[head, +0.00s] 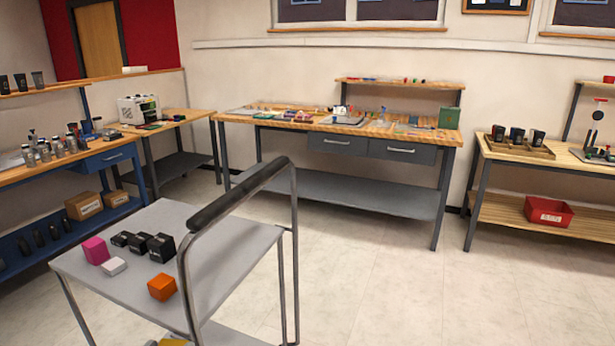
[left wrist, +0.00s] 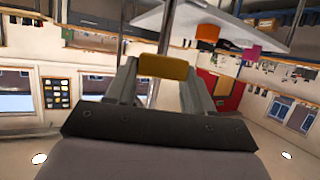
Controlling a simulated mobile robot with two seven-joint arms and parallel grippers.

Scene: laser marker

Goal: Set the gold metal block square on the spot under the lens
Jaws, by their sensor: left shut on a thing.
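The gold metal block (left wrist: 163,66) is between the fingertips of my left gripper (left wrist: 162,72) in the left wrist view, and the gripper is shut on it. A sliver of the gold block (head: 173,343) shows at the bottom edge of the head view, in front of the grey cart. A stand with a dark upright and a flat base (head: 596,152) is on the right bench; it may be the laser marker, but its lens and the spot are too small to make out. My right gripper is not in view.
The grey cart (head: 225,270) stands close in front, with a raised handle (head: 237,195). It carries an orange block (head: 162,287), a pink block (head: 96,250), a white block (head: 113,266) and several black ones. Open floor (head: 390,290) lies between the cart and the right bench (head: 540,165).

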